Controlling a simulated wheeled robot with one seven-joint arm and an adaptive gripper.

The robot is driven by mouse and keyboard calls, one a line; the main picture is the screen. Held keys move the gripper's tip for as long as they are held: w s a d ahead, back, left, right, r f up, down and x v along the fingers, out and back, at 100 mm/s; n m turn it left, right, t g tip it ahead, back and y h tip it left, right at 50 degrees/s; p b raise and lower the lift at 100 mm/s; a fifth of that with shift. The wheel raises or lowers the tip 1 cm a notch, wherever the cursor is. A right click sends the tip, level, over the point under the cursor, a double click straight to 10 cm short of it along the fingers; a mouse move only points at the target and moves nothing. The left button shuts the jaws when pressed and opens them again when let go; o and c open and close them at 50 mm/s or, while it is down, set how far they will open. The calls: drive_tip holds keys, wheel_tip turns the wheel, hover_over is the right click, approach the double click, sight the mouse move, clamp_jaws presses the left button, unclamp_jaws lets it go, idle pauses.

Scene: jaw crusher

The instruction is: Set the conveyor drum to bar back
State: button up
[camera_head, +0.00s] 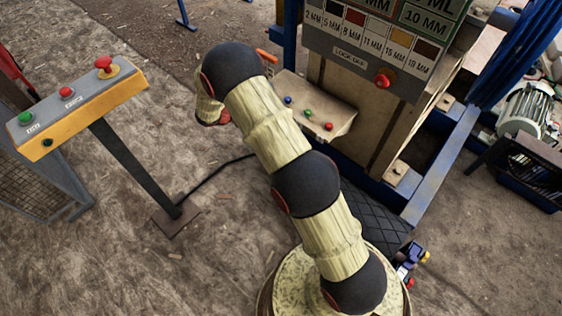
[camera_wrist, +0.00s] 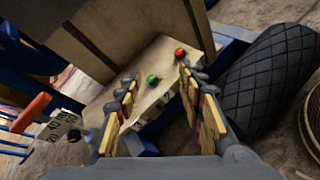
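In the head view, a small sloped panel (camera_head: 340,118) juts from the crusher's base. It has a blue button (camera_head: 288,100), a green button (camera_head: 307,113) and a red button (camera_head: 328,126). My gripper (camera_wrist: 158,80) is open and empty, facing this panel. The arm hides it in the head view. An orange handle (camera_wrist: 30,112) with a tag is left of the panel. I cannot identify the conveyor drum for certain.
A yellow control box (camera_head: 85,112) on a post stands at the left. The crusher's upper panel (camera_head: 375,40) carries size labels and a red knob (camera_head: 383,80). A black diamond-patterned surface (camera_wrist: 262,85) lies at the right. A motor (camera_head: 525,108) stands far right.

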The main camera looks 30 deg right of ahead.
wheel_tip(320, 180, down, 41)
drive_tip(key=a+n+t+h+b, duration=0.2)
drive_tip(key=n+t+b, duration=0.1)
drive_tip(key=n+t, duration=0.85)
drive_tip(key=shift+n+g, duration=0.65)
drive_tip(key=shift+g, duration=0.3)
drive_tip(key=x, duration=0.2)
drive_tip(key=b+x, duration=0.1)
drive_tip(key=x, duration=0.3)
drive_tip(key=shift+d+r, duration=0.15)
drive_tip(key=shift+r, duration=0.15)
drive_tip(key=shift+c, duration=1.1)
drive_tip(key=c, duration=0.7)
clamp_jaws()
